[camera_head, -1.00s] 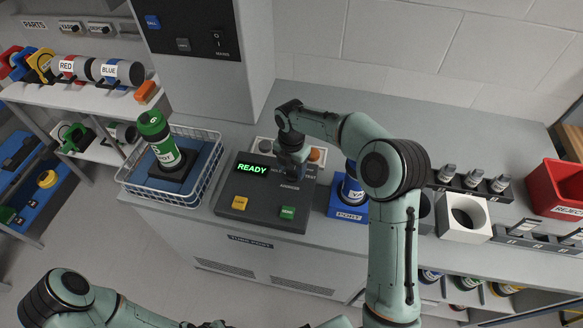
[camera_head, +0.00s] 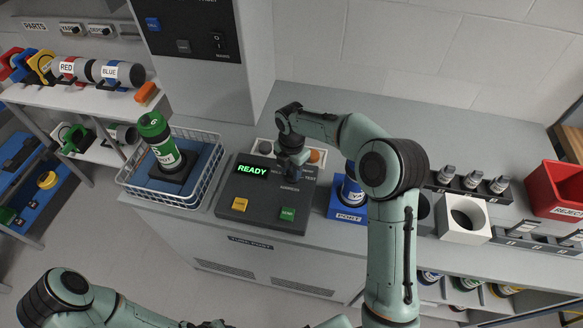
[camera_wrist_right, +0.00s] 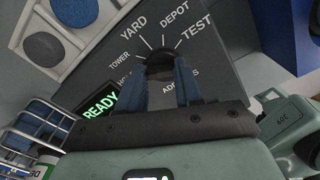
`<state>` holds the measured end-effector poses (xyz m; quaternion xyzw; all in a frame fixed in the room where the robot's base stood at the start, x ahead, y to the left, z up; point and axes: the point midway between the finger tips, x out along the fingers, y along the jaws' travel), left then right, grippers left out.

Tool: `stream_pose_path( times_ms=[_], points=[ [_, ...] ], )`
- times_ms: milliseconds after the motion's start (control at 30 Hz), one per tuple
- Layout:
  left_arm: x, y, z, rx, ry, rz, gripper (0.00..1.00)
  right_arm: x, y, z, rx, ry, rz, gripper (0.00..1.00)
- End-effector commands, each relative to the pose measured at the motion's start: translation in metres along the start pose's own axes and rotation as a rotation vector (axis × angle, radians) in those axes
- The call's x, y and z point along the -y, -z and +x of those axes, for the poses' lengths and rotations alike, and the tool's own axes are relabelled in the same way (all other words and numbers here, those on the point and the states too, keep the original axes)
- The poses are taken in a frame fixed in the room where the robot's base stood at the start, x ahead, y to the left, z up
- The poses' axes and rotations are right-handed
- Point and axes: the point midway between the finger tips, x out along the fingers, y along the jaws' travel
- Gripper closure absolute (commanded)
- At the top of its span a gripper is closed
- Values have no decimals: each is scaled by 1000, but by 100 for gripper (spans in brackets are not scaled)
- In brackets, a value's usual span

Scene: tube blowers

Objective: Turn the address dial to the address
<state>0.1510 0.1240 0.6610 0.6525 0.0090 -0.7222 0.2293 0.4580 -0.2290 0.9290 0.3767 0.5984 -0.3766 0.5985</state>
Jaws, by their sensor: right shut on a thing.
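The address dial (camera_wrist_right: 160,62) is a dark round knob on the sloped grey console (camera_head: 262,212). In the right wrist view the words TOWER, YARD, DEPOT and TEST stand around it, with other lettering partly covered by my fingers. My right gripper (camera_wrist_right: 168,82) has its two blue fingers on either side of the dial, shut on it. In the head view my right gripper (camera_head: 292,172) hides the dial. Which mark the dial points to cannot be told. The console display (camera_head: 252,170) reads READY in green. My left gripper is not clearly seen; only its arm shows at the bottom left.
A wire basket (camera_head: 128,188) with a green-labelled carrier (camera_head: 160,142) stands left of the console. Yellow (camera_head: 240,204) and green (camera_head: 287,214) buttons sit on its front. A blue port block (camera_head: 347,210) stands close on the right. A red reject bin (camera_head: 556,188) is at far right.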

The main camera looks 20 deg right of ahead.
Motion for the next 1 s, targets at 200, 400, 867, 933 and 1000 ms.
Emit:
stream_pose_path(
  times_ms=[200,400,867,933,1000],
  points=[
    [-4,5,-7,-7,-2,3,57,0,0,-2,-1,0,162,96],
    [-6,8,-10,-10,-4,4,57,0,-1,-1,0,-1,303,96],
    [-8,10,-12,-13,-4,5,57,1,-2,-1,-1,-1,476,96],
    [-8,10,-12,-13,-5,5,57,1,-2,-1,0,-1,481,96],
    [-8,10,-12,-13,-5,5,57,1,-2,-1,0,-1,484,96]
  ],
)
